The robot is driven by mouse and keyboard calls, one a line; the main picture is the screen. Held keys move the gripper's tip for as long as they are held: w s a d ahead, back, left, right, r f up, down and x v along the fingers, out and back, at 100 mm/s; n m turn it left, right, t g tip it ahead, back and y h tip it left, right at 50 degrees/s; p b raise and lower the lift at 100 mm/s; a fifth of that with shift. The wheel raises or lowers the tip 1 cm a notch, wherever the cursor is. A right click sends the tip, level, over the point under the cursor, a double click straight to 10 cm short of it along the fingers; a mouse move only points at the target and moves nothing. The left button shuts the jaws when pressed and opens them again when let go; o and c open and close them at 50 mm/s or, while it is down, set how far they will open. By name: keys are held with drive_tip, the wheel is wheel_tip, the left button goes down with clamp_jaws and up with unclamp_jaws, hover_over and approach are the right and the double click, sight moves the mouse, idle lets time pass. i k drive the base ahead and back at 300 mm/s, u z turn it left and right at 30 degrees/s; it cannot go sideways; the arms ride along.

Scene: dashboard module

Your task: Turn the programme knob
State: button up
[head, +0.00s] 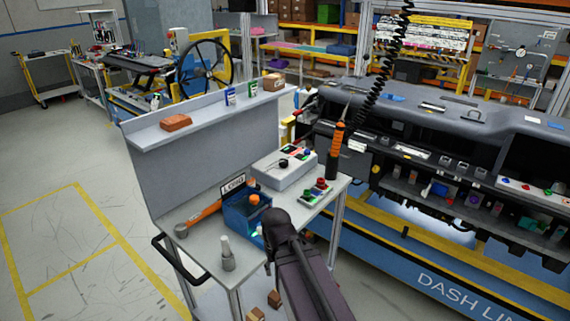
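A light grey control box (283,176) stands on the grey workbench (205,238), near its far right part. A small dark knob (283,163) is on the box's sloped top, with small coloured parts beside it. The knob is too small to read its setting. My dark arm rises from the bottom of the head view and bends in front of the bench's near edge, below the box. My gripper cannot be made out; the arm link seems to hide it. Nothing of mine is seen touching the box or knob.
A blue bin (246,222), an orange-handled hammer (202,214) and a grey bottle-like item (228,254) are on the bench. A dashboard (450,125) stands at right.

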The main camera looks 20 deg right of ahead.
sight(284, 163)
drive_tip(key=k, duration=1.25)
drive_tip(key=z, duration=0.45)
drive_tip(key=i, duration=2)
drive_tip(key=u, duration=0.3)
